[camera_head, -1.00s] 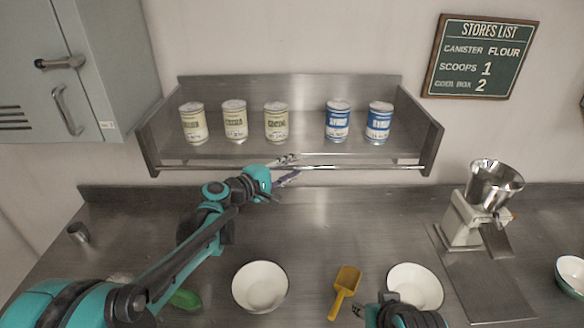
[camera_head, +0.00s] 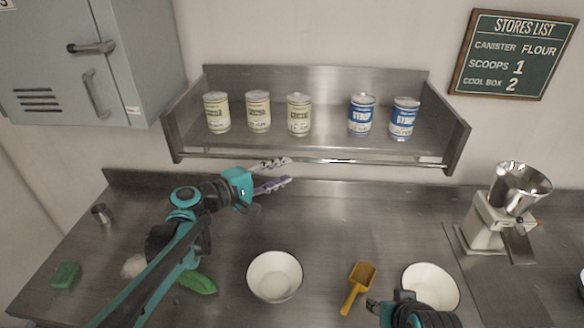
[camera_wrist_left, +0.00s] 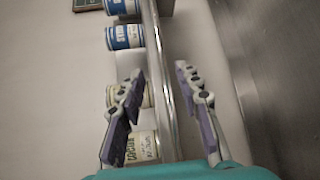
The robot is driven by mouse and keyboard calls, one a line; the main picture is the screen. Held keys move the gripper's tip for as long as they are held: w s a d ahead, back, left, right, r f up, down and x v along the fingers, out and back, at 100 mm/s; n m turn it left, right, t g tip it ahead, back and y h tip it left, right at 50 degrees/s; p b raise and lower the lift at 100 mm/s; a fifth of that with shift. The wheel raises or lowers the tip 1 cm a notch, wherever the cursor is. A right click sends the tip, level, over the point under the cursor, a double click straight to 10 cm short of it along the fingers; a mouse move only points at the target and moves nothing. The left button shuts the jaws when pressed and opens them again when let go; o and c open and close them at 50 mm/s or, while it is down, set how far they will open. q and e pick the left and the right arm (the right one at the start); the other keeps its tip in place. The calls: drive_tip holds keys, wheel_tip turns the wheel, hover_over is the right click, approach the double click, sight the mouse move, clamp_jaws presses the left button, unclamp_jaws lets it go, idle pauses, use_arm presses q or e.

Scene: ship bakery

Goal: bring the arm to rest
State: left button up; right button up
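My left gripper (camera_head: 274,174) is in front of the wall shelf, just below its front rail. Its two fingers are spread apart with nothing between them. In the left wrist view the fingers (camera_wrist_left: 158,112) are also open, with the shelf's rail (camera_wrist_left: 165,90) running between them in the picture. I cannot tell whether they touch the rail. My right gripper (camera_head: 376,312) shows only in part at the bottom edge of the head view, beside a white bowl (camera_head: 432,278). Its fingers are too small and cut off to judge.
The shelf (camera_head: 315,149) holds cream cans (camera_head: 258,111) and blue cans (camera_head: 361,114). On the counter are another white bowl (camera_head: 274,277), a yellow scoop (camera_head: 358,287), a green sponge (camera_head: 66,276), a metal cup (camera_head: 101,214) and a mill (camera_head: 489,222). A grey locker (camera_head: 70,75) hangs at left.

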use_arm(q)
drive_tip(key=shift+s+a, duration=0.15)
drive_tip(key=shift+f, duration=0.1)
drive_tip(key=s+a+f+m+g+y+b, duration=0.2)
drive_tip(key=s+f+m+y+b, duration=0.3)
drive_tip(key=s+f, duration=0.55)
drive_tip(key=s+a+f+m+g+y+b, duration=0.1)
drive_tip(key=s+f+m+g+y+b, duration=0.15)
drive_tip(key=s+f+b, duration=0.85)
drive_tip(key=s+a+f+m+y, duration=0.3)
drive_tip(key=a+f, duration=0.3)
drive_tip(key=f, duration=0.4)
drive_tip(key=shift+s+a+f+y, duration=0.15)
drive_tip(key=shift+a+f+y, duration=0.2)
drive_tip(key=shift+y, duration=0.3)
drive_tip(key=shift+r, duration=0.1)
